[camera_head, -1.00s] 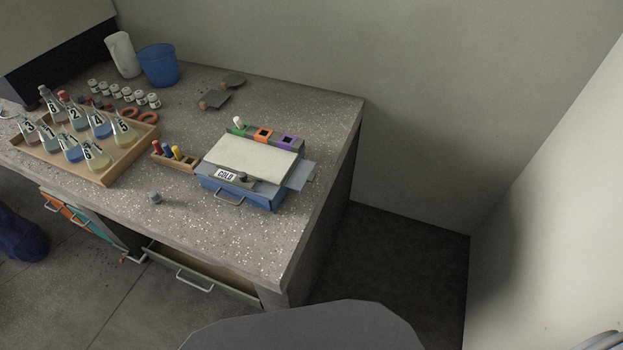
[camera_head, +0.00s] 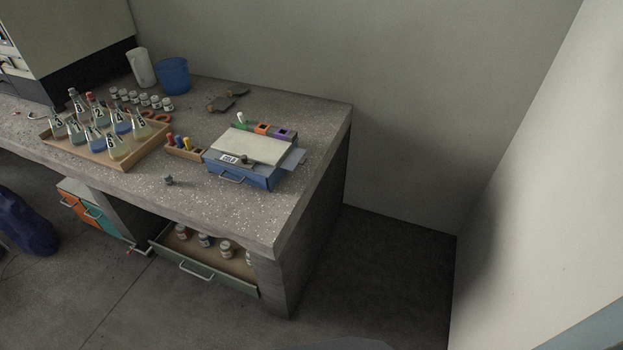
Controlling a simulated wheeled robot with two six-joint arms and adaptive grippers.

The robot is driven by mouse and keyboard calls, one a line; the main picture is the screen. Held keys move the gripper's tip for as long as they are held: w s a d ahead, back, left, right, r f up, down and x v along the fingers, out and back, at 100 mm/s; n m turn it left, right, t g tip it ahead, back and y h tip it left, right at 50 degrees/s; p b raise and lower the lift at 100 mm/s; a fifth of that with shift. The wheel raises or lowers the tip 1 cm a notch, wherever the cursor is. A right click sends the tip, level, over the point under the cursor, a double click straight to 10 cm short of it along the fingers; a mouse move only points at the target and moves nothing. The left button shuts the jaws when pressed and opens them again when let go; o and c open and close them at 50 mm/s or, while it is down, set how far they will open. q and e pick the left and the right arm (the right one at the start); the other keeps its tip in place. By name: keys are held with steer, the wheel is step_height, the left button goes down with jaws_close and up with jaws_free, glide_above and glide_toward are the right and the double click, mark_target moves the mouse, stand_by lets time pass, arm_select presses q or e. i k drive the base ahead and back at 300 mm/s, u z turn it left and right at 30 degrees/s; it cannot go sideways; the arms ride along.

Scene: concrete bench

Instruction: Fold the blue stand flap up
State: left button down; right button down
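A blue box with a cream lid (camera_head: 254,149) and a small white label stands near the right end of the bench, with a wire handle on its front. A flat blue-grey flap (camera_head: 294,159) sticks out level from the box's right side, near the bench edge. It looks like the stand flap. Neither of my grippers is in view, so nothing of mine is seen touching the box or flap.
An open drawer (camera_head: 205,269) with several jars juts out below the bench front. A wooden tray of flasks (camera_head: 117,163), a marker holder (camera_head: 186,151) and a blue bucket (camera_head: 173,76) stand left of the box. Floor right of the bench is clear.

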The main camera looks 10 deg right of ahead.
mark_target(294, 157)
steer(key=u, duration=0.35)
steer(key=i, duration=1.1)
steer(key=z, duration=0.15)
